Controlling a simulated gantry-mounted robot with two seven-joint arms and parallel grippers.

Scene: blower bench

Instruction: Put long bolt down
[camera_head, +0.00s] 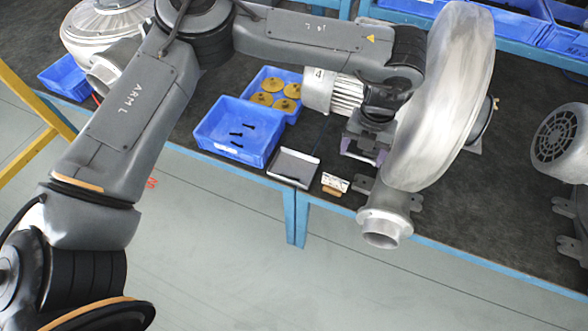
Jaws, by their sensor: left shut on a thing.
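My left gripper (364,152) points down beside the large grey blower housing (446,95), low over the bench. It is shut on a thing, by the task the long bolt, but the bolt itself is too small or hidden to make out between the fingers. A blue bin (215,143) left of the gripper holds a few black bolts (240,133). My right gripper is not in view.
A second blue bin (258,112) behind holds several yellow-brown discs (272,84). A small white marked block (335,182) lies right of the tray. The blower's outlet pipe (383,228) juts over the front edge. A grey motor (562,142) stands at the right.

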